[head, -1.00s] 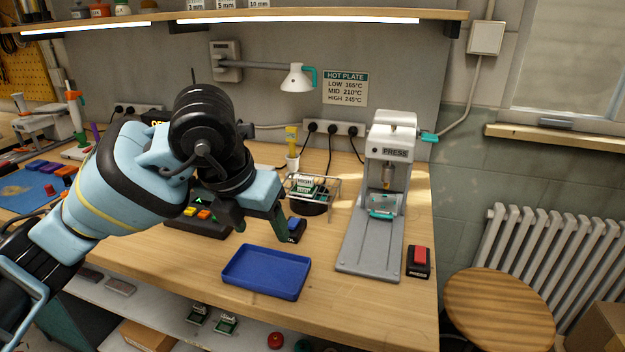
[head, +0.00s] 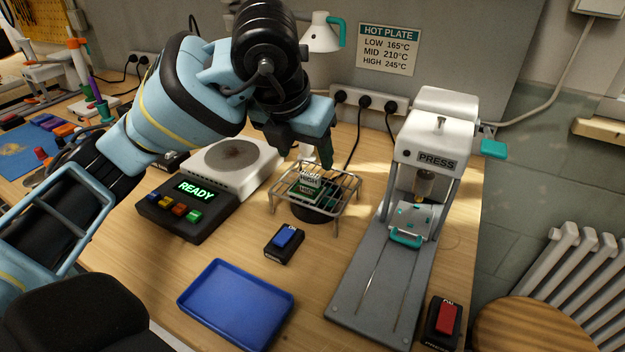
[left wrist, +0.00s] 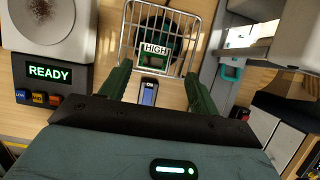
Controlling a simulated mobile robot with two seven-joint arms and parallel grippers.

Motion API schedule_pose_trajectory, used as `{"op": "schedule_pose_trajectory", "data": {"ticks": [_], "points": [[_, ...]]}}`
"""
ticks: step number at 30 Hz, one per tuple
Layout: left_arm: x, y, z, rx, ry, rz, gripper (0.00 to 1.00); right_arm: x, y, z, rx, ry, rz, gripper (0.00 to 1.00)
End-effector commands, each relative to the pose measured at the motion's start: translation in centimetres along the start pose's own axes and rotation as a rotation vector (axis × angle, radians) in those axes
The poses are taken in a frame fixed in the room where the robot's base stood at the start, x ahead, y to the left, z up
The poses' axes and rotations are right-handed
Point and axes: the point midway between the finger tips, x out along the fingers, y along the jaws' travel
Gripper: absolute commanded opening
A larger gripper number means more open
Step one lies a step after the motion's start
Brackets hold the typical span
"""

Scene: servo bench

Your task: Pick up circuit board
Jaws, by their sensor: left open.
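A green circuit board (head: 302,193) with a white HIGH tag lies on a wire rack (head: 347,204) over a round black base. In the left wrist view the board (left wrist: 153,61) shows just beyond and between my fingers, partly covered by the HIGH tag (left wrist: 154,49). My left gripper (head: 304,158) is open and empty, pointing down above the rack, apart from the board. In the left wrist view its two green fingers (left wrist: 160,84) stand to either side of the board's line. My right gripper is not in view.
A hot plate (head: 234,160) with a READY control box (head: 185,211) stands left of the rack. The press (head: 432,140) stands right. A blue switch (head: 284,240) and empty blue tray (head: 238,302) lie in front. A red button (head: 444,322) is at front right.

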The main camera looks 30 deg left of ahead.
Motion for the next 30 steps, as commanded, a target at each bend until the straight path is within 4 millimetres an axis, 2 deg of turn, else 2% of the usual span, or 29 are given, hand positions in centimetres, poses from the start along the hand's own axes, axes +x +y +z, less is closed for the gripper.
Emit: {"op": "schedule_pose_trajectory", "data": {"ticks": [6, 14, 24, 30], "points": [[2.2, 0.1, -0.1, 0.000, 0.004, 0.001, 0.62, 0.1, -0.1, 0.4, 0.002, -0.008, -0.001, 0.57], [3.2, 0.3, 0.0, -0.001, 0.002, 0.001, 0.62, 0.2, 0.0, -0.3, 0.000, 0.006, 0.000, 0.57], [7.3, 0.8, 0.0, 0.000, 0.002, 0.002, 0.62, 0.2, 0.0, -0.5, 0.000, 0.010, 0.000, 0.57], [7.7, 0.8, 0.0, 0.001, 0.001, 0.000, 0.62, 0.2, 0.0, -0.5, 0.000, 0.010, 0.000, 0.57]]}}
